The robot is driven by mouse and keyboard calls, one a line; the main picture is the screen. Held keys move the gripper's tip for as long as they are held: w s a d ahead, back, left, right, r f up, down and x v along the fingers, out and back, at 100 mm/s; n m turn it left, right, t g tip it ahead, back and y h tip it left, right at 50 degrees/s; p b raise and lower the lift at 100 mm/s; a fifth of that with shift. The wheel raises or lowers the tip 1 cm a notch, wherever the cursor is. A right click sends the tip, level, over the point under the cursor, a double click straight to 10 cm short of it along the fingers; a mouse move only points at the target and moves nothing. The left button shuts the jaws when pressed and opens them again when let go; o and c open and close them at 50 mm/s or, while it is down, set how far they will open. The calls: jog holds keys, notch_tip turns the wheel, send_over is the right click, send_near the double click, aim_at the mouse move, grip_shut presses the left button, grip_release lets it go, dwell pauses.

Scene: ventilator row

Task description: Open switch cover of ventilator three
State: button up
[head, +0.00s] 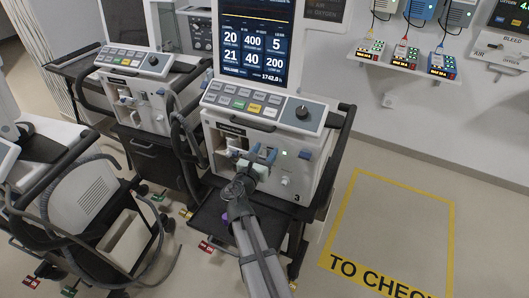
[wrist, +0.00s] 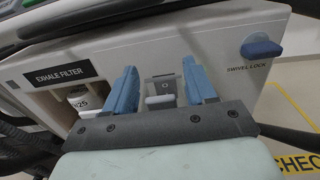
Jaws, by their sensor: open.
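Ventilator three (head: 312,165) stands in the middle of the head view, with the number 3 at the lower right of its front. My gripper (head: 258,154) is at that front panel, its blue fingers open and empty. In the wrist view my gripper (wrist: 161,74) has one finger on each side of a small grey fitting with a pale protruding tab (wrist: 160,101), which looks like the switch cover. The fingers appear apart from it; exact depth is unclear. In the head view my gripper hides this fitting. The cover looks shut, but I cannot be sure.
An exhale filter port (wrist: 78,98) lies left of the fingers and a blue swivel lock knob (wrist: 261,47) lies right. Another ventilator (head: 135,95) stands left. A yellow-outlined floor area (head: 395,225) at right is clear.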

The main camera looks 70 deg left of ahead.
jog(key=shift+c, duration=0.2)
jog(key=c, duration=0.9)
jog(key=shift+w+a+r+g+h, duration=0.15)
jog(key=shift+r+g+h, duration=0.1)
jog(key=shift+g+h, duration=0.3)
jog(key=shift+w+a+r+g+h, duration=0.1)
jog(key=shift+r+g+h, duration=0.15)
jog(key=shift+g+h, duration=0.3)
jog(key=o, duration=0.9)
jog(key=shift+o, duration=0.2)
jog(key=v, duration=1.4)
